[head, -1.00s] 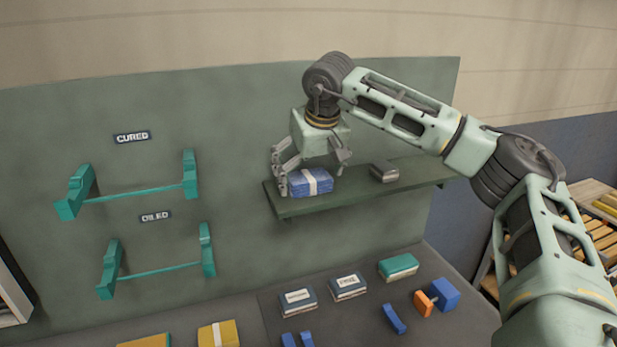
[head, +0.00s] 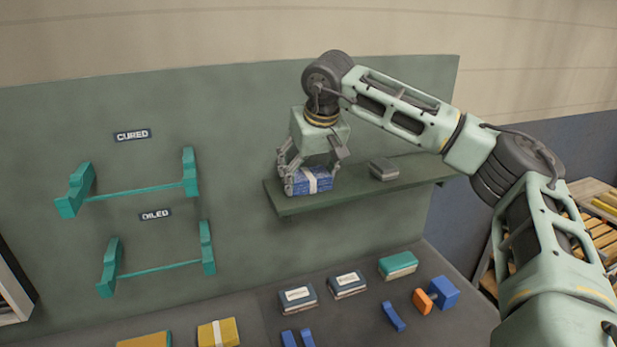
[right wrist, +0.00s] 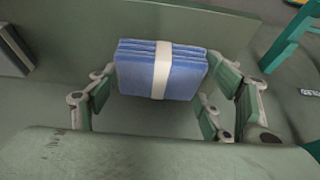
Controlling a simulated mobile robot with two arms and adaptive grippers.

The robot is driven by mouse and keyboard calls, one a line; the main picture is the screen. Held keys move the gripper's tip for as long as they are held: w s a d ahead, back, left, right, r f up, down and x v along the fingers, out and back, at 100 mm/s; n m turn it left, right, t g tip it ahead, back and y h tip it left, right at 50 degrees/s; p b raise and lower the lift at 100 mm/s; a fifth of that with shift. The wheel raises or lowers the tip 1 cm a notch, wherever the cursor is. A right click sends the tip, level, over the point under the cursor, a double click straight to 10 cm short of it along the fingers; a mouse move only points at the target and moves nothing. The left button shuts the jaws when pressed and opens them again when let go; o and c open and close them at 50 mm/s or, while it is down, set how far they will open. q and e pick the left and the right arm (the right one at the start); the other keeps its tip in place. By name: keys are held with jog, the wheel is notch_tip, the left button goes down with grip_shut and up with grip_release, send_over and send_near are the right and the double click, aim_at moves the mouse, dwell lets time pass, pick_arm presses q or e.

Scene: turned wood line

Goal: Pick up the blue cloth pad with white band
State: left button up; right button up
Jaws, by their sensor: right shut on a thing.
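The blue cloth pad with a white band (head: 312,181) lies on the green wall shelf (head: 345,193), near its left end. My right gripper (head: 312,176) comes down over it from above, with its fingers closed against the pad's sides. In the right wrist view the blue pad (right wrist: 160,72) shows as a folded stack with the white band around its middle, between the fingers. The pad appears to rest on the shelf still; I cannot see any gap under it. My left gripper is out of view.
A small grey block (head: 383,169) sits on the shelf right of the pad. Teal brackets (head: 140,191) are on the panel at left under a CURED sign (head: 132,135).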

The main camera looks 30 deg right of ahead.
aim_at(308, 171)
jog(key=shift+r, duration=0.1)
jog(key=r, duration=0.1)
jog(key=r+b, duration=0.2)
jog(key=r, duration=0.1)
jog(key=shift+s+d, duration=0.15)
jog(key=shift+s, duration=0.1)
jog(key=s+d+r+b, duration=0.2)
jog(key=s+d+r, duration=0.2)
jog(key=s, duration=0.6)
jog(key=shift+w+v, duration=0.3)
jog(key=shift+v, duration=1.05)
jog(key=shift+d+r, duration=0.15)
